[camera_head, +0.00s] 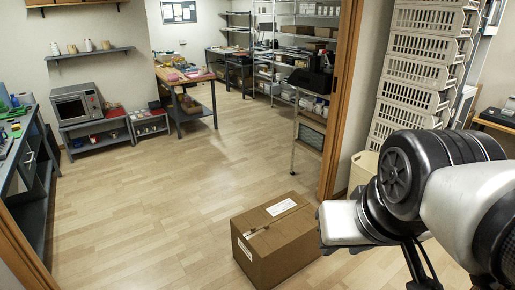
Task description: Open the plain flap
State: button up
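A brown cardboard box (260,262) stands on the wood floor at the bottom centre. Its top looks shut, with a seam and a strip of tape across it. A white label (281,207) lies on the far part of the top, and another is on the left side face. The near part of the top (287,233) shows no label and looks like the plain flap, lying flat. My arm reaches in from the right, and its silver part overlaps the box's right edge in the picture. I cannot make out my gripper's fingers.
A doorway frame (342,100) stands behind the box. A wheeled cart (309,135) and a stack of cream crates (413,97) are beyond. A workbench (30,165) is at left, a microwave (77,103) on a low shelf. The floor left of the box is clear.

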aim_at(266, 240)
jog(key=i+l+u, duration=0.4)
jog(key=i+l, duration=0.2)
jog(key=i, duration=0.4)
jog(key=i+l+u, duration=0.35)
jog(key=i+l, duration=0.5)
jog(key=i, duration=0.1)
